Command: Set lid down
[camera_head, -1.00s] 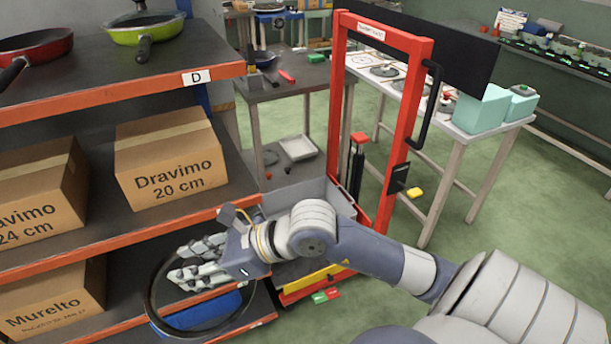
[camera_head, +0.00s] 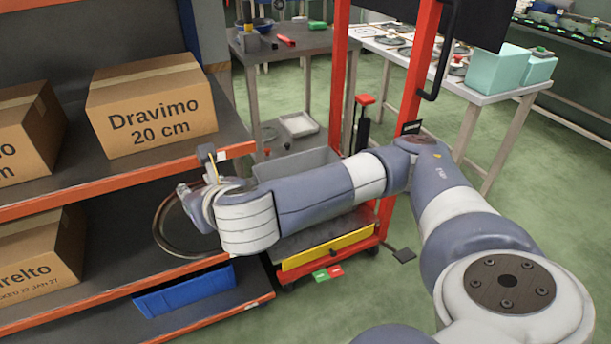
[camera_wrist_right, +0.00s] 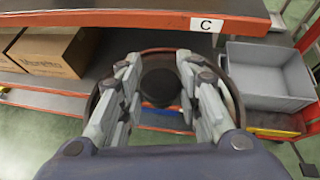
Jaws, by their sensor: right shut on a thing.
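The lid (camera_head: 178,236) is round and see-through with a dark rim. In the head view it hangs at the front of the rack, just below the orange edge of the shelf that holds the Dravimo boxes. My right gripper (camera_head: 192,203) is shut on it; my own forearm hides much of the fingers and lid. In the right wrist view the lid's black knob (camera_wrist_right: 160,88) sits between the two fingers of my right gripper (camera_wrist_right: 159,75), with the rim curving behind them. My left gripper is not in view.
A Dravimo 20 cm box (camera_head: 150,112) stands on the shelf above, and a Murelto box (camera_wrist_right: 50,52) sits lower left. A blue bin (camera_head: 188,290) lies on the bottom shelf. A red-framed cart with a grey bin (camera_wrist_right: 270,77) stands close on the right.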

